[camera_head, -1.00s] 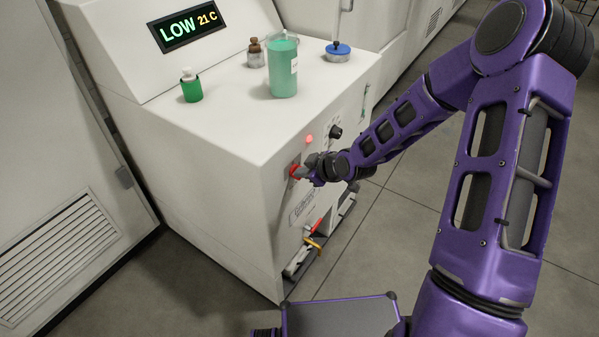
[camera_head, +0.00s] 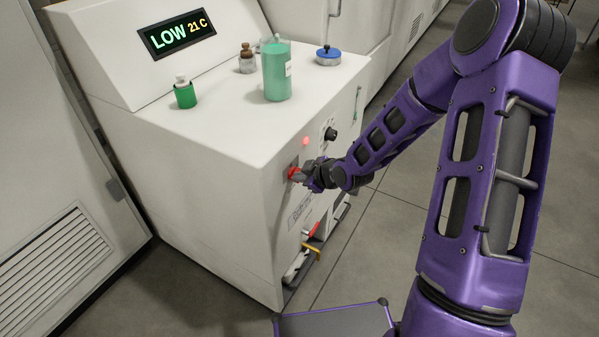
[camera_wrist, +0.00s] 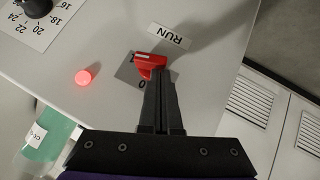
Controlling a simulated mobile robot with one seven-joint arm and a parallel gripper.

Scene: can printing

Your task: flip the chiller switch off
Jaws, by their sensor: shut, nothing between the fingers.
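The chiller (camera_head: 215,150) is a white cabinet whose display (camera_head: 178,33) reads LOW 21 C. Its red switch (camera_head: 292,173) sits on the front panel. In the wrist view the red switch (camera_wrist: 150,62) is on a grey plate marked 0, near a RUN label (camera_wrist: 169,36). My gripper (camera_wrist: 160,75) is shut and empty, its fingertips at the switch's lower edge, seemingly touching it. In the head view my gripper (camera_head: 303,174) is at the switch and partly covers it. A red lamp (camera_wrist: 84,77) glows beside the switch.
A black knob (camera_wrist: 36,6) with a temperature dial is near the lamp. A red-handled valve (camera_head: 311,229) is lower on the front.

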